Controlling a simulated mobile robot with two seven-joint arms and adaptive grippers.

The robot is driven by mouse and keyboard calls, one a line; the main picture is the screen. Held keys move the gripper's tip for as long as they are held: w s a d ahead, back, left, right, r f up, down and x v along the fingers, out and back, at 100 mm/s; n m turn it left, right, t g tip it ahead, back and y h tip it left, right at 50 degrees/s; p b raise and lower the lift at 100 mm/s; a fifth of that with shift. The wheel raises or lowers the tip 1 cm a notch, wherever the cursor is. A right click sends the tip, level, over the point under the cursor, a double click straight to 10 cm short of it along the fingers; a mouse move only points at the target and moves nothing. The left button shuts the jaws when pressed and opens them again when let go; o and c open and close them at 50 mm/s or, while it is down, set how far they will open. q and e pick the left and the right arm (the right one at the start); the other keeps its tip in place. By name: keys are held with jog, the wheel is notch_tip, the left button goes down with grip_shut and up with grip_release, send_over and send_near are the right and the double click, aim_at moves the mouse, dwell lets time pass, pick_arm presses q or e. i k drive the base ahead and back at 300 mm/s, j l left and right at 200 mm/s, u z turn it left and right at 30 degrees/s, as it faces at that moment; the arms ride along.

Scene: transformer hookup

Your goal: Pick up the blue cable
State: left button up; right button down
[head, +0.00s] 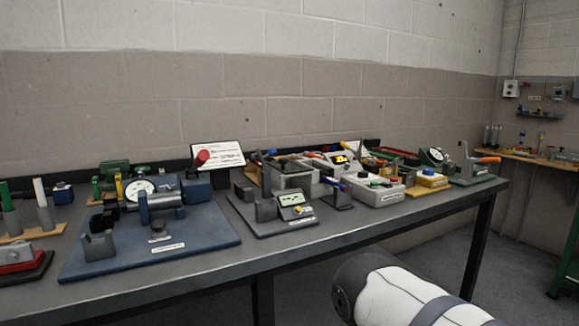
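I cannot make out a blue cable for certain. A small blue-ended item (333,183) rests on a dark stand (340,200) near the middle of the bench, and it is too small to tell what it is. Neither of my grippers is in view. A white and grey arm link of mine shows at the lower right, in front of the bench and apart from the items on it.
A long grey bench (262,257) runs along the wall, crowded with fixtures. A blue baseplate (205,240) with a gauge stands at the left. A grey box with buttons (375,192) sits right of centre.

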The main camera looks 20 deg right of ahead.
aim_at(332, 182)
jog(key=z, duration=1.4)
jog(key=i+l+u, duration=0.05)
